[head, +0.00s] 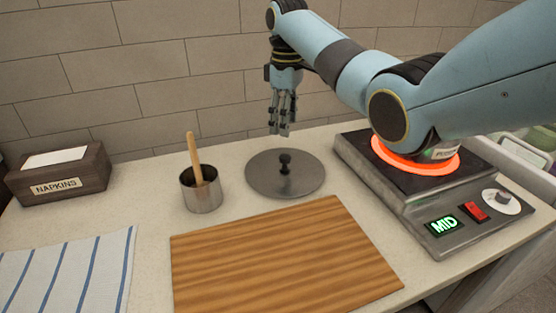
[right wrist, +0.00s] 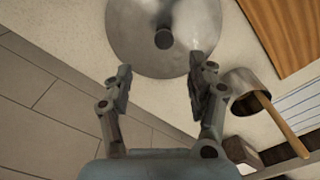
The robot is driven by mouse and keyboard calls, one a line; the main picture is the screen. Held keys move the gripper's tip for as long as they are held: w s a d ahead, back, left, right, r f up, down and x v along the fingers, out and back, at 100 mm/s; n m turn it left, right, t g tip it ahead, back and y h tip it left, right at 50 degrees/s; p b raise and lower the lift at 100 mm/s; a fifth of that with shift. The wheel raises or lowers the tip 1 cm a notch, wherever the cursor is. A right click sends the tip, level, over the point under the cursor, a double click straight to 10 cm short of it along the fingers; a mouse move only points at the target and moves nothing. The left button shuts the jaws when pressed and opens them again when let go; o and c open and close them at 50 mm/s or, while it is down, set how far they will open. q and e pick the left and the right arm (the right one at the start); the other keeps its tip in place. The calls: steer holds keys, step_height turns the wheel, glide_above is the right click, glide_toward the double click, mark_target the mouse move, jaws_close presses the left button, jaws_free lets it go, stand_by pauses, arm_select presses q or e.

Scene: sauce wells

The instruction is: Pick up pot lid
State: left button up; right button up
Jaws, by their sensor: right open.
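The pot lid (head: 262,178) is a round grey metal disc with a dark knob at its centre, lying flat on the counter. In the right wrist view the lid (right wrist: 135,50) shows at the top, its knob just beyond the gap between the fingers. My right gripper (head: 281,132) points down above the counter, behind the lid and apart from it. In the right wrist view its fingers (right wrist: 160,72) are spread, with nothing between them. My left gripper is not in view.
A metal cup (head: 202,193) with a wooden stick stands left of the lid. A wooden board (head: 285,255) lies in front. A hot plate (head: 395,185) glows red at right, under my right arm. A napkin box (head: 88,172) and striped cloth (head: 65,270) are at left.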

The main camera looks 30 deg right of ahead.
mark_target(285, 156)
step_height(285, 156, down, 3)
steer(key=shift+w+r, duration=0.15)
steer(key=shift+r, duration=0.05)
step_height(285, 156, down, 3)
steer(key=shift+r+b, duration=0.15)
steer(key=shift+b, duration=0.15)
steer(key=f, duration=0.4)
steer(key=shift+s+a+f, duration=0.25)
steer(key=shift+s+f, duration=0.05)
steer(key=shift+s, duration=0.1)
steer(key=shift+f+b, duration=0.3)
steer(key=shift+f, duration=0.05)
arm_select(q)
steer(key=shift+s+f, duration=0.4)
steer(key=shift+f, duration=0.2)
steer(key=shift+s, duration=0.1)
arm_select(e)
steer(key=shift+c, duration=0.2)
steer(key=c, duration=0.5)
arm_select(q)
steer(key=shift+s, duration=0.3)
arm_select(e)
steer(key=shift+r, duration=0.1)
jaws_close()
